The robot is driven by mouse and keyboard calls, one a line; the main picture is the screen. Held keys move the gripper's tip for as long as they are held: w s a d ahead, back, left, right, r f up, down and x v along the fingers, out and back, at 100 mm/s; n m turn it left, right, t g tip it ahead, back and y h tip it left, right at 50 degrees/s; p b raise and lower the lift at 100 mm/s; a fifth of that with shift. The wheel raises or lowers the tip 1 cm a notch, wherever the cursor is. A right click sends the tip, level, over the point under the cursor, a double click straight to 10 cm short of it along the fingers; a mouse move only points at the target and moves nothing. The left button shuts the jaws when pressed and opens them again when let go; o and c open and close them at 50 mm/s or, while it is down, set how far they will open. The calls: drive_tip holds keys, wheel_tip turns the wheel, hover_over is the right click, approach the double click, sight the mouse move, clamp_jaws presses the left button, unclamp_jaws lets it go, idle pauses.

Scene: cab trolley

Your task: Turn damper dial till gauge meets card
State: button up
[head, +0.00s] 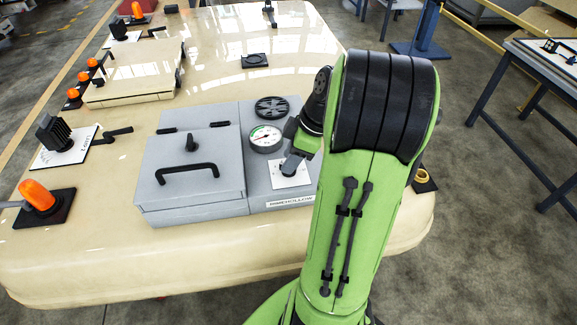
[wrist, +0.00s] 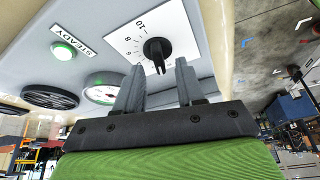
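The damper dial (wrist: 157,50) is a black knob with a pointer on a white plate (wrist: 122,38) marked with numbers, 10 among them. In the head view the plate (head: 290,182) lies on the grey cabinet and my gripper hides most of the knob. My gripper (wrist: 158,75) is open, its two grey fingers apart below the knob in the wrist view; contact cannot be told. It also shows in the head view (head: 291,165). The round white gauge (head: 265,138) has a green band; its needle is too small to read. It shows partly in the wrist view (wrist: 103,86). I cannot identify the card.
A round black vent (head: 271,107) sits behind the gauge. A green lamp (wrist: 63,50) is beside a STEADY label (wrist: 72,36). A grey lid (head: 190,165) with a black handle is left of the dial. Orange beacons (head: 38,196) stand on the cream table's left side.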

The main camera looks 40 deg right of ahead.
drive_tip(key=shift+x, duration=0.9)
clamp_jaws()
